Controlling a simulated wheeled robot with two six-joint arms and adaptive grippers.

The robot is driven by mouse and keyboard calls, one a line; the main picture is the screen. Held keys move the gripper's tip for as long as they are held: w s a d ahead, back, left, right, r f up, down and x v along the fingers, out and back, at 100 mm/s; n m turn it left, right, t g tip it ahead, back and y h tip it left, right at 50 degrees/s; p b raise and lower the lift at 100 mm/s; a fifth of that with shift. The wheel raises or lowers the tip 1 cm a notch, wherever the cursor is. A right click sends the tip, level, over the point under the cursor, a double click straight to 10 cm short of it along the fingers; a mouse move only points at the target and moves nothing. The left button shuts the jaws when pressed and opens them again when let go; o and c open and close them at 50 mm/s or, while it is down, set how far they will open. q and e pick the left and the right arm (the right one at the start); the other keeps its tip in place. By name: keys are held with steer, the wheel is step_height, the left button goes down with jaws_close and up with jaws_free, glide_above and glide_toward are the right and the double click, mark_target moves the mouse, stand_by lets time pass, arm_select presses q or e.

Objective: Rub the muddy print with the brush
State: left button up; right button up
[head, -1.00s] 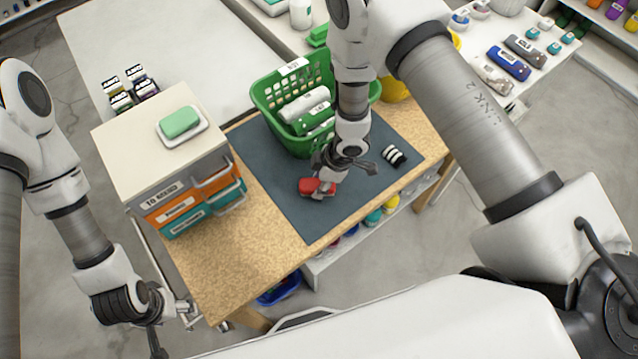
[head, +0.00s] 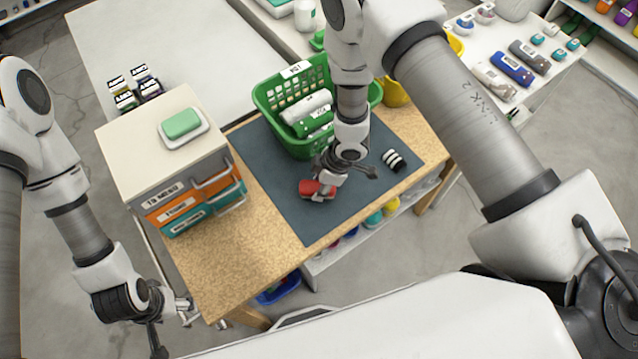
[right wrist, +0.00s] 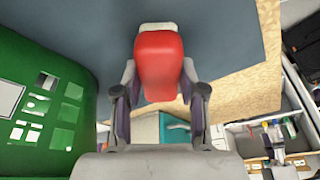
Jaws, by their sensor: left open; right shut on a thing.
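The brush (head: 316,188) has a red back and lies low against the dark mat (head: 290,206) on the wooden table. It also shows in the right wrist view (right wrist: 160,62), held between the fingers with a pale part at its far end. My right gripper (head: 328,180) is shut on the brush. My left gripper (head: 158,345) is open and empty, off the table's left front side. The muddy print is not visible; the brush and gripper may cover it.
A green basket (head: 262,98) with rolled items stands at the mat's back edge. A drawer unit (head: 150,150) with a green soap on a dish (head: 183,125) is at left. A black-and-white striped item (head: 394,160) lies on the mat at right. The mat's front part is clear.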

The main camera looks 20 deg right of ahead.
steer(key=r+p, duration=0.1)
steer(key=r, duration=0.1)
steer(key=r+p, duration=0.1)
steer(key=r, duration=0.1)
steer(key=shift+s+a, duration=0.2)
steer(key=shift+a, duration=0.2)
steer(key=shift+w+p+v, duration=0.25)
steer(key=shift+p+v, duration=0.65)
steer(key=shift+v, duration=0.05)
steer(key=shift+r, duration=0.4)
steer(key=shift+s+a+r+p, duration=0.1)
steer(key=shift+a+r+p, duration=0.05)
steer(key=shift+r+p, duration=0.3)
steer(key=shift+f, duration=0.15)
